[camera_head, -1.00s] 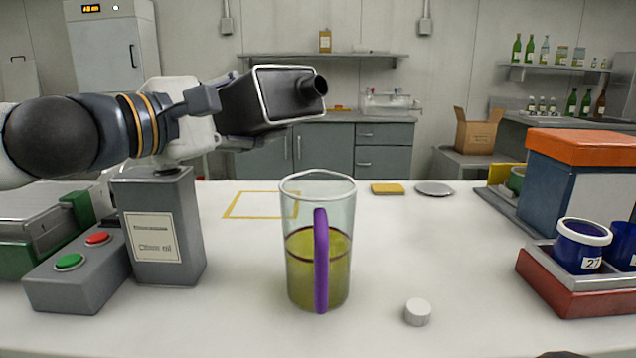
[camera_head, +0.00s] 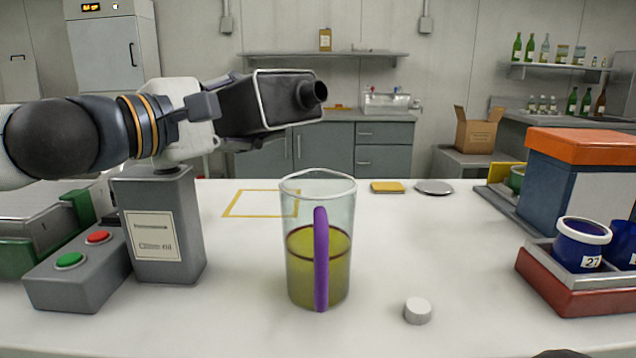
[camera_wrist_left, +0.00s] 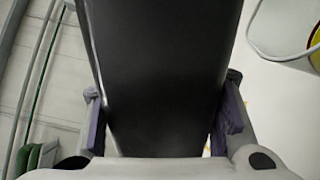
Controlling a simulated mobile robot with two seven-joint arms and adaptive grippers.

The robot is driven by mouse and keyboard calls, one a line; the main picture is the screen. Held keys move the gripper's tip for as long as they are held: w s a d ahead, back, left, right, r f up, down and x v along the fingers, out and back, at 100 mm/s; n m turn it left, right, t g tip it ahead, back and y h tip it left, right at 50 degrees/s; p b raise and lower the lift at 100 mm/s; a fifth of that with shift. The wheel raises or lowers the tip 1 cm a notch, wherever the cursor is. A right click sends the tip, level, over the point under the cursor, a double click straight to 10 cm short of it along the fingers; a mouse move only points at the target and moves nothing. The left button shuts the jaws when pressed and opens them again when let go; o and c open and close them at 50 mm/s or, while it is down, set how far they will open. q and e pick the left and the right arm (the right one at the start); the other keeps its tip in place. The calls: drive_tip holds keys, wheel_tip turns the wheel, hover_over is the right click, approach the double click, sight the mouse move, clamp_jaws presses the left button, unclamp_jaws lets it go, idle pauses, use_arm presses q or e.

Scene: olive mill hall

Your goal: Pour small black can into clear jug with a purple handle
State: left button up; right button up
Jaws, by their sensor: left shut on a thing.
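The small black can (camera_head: 265,103) is held in the air by my left gripper (camera_head: 225,122). It lies tipped nearly on its side, its round mouth facing right and toward the camera. In the left wrist view the can's dark side (camera_wrist_left: 160,70) fills the space between the two fingers. The clear jug with a purple handle (camera_head: 297,268) stands upright on the table, below the can's mouth, handle toward the camera. It holds yellow-green liquid, with a dark line around it. No stream shows between can and jug. My right gripper is not recognisable in these views.
A grey labelled can (camera_head: 170,225) and a button box (camera_head: 80,275) stand left of the jug. A small white cap (camera_head: 418,311) lies to its right. A red-based tray (camera_head: 570,295) with blue cups is at far right. The table behind the jug is largely clear.

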use_arm(q)
drive_tip(key=shift+w+a+f+m, duration=0.1)
drive_tip(key=shift+a+f+m, duration=0.05)
drive_tip(key=shift+f+m, duration=0.45)
use_arm(e)
drive_tip(key=shift+s+f, duration=0.15)
drive_tip(key=shift+f, duration=0.05)
idle(1.0)
use_arm(q)
drive_tip(key=shift+f+m+b, duration=0.5)
drive_tip(key=shift+f+m, duration=0.15)
drive_tip(key=shift+m, duration=0.25)
use_arm(e)
drive_tip(key=shift+s+f, duration=0.25)
drive_tip(key=shift+f, duration=0.05)
idle(1.2)
use_arm(q)
drive_tip(key=shift+r+m, duration=0.3)
use_arm(e)
drive_tip(key=shift+w+r, duration=0.2)
drive_tip(key=shift+r, duration=0.05)
idle(1.0)
